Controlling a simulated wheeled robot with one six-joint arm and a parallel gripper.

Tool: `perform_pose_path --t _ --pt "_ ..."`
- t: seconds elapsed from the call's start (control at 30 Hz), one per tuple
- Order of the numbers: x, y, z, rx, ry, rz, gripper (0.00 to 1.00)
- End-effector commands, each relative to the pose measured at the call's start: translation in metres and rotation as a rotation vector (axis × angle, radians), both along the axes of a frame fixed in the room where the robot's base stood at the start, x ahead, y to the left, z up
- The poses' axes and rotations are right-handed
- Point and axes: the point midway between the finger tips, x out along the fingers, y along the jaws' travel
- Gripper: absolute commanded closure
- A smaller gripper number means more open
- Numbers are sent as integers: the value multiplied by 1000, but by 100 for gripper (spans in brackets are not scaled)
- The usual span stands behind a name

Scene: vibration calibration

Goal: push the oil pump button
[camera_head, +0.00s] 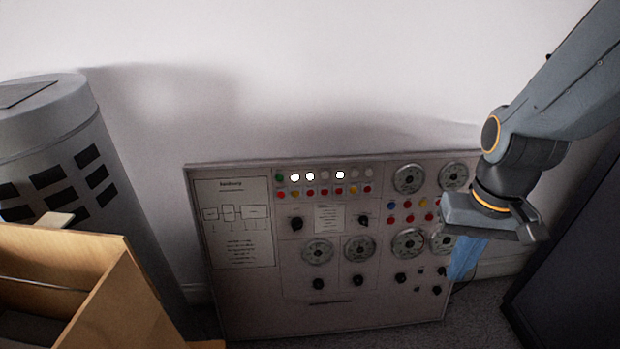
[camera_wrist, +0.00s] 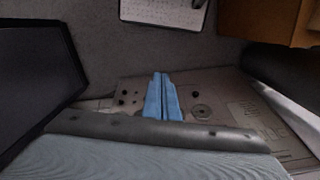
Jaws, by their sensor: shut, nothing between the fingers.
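The control panel (camera_head: 245,305) leans upright against the wall. Its upper middle has a row of round lamps, several lit white, above a row of small coloured buttons (camera_head: 324,190). A second group of blue, red and yellow buttons (camera_head: 408,211) sits between gauges at the right. The labels are too small to read, so I cannot tell which is the oil pump button. My gripper (camera_head: 458,276) is shut and empty, its blue fingers pointing down at the panel's right edge, partly covering it. In the wrist view the shut fingers (camera_wrist: 161,77) overlap the panel (camera_wrist: 228,82); contact is unclear.
A grey cylinder (camera_head: 60,130) with black patches stands left of the panel. A wooden box (camera_head: 90,245) is at the front left. A dark cabinet (camera_head: 575,240) stands at the right. Grey floor lies in front of the panel.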

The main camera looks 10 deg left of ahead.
Motion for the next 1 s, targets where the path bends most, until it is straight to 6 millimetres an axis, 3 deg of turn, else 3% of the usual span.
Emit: perform_pose_path --t 0.43,0.57,0.67,0.77,1.0 --pt "0 0 0 0 0 0 100" --pt "9 -1 -2 -8 -19 24 100" --pt "30 -3 -6 -25 -65 81 100" --pt "65 -4 -13 -49 -143 177 100" --pt "165 17 -34 -95 -384 490 100"
